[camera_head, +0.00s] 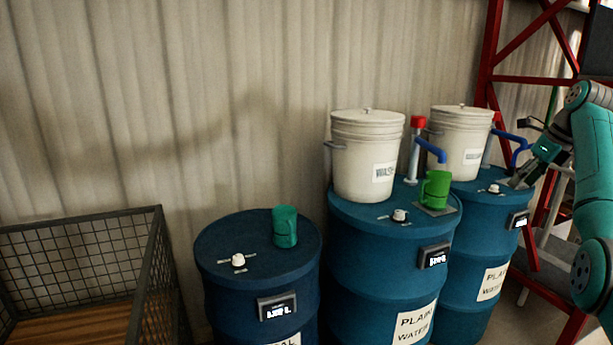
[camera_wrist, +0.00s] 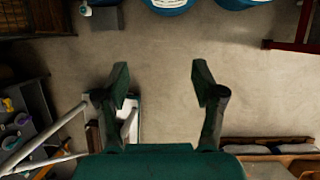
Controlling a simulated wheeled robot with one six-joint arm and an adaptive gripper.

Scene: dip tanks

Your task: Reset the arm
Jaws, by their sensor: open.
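My gripper (camera_wrist: 161,80) is open and empty in the wrist view, its two dark green fingers apart over bare concrete floor. In the head view my teal arm is at the right edge, with my gripper (camera_head: 519,182) in front of or above the rightmost blue drum (camera_head: 478,250); its depth there is hard to tell. Nothing is seen between the fingers.
Blue drums stand by the corrugated wall: a left drum (camera_head: 258,250) with a dark green mug (camera_head: 285,227), and a middle drum (camera_head: 385,240) with a white bucket (camera_head: 366,160) and a bright green mug (camera_head: 435,188). A red frame (camera_head: 490,60) stands at right, a mesh crate (camera_head: 150,260) at left.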

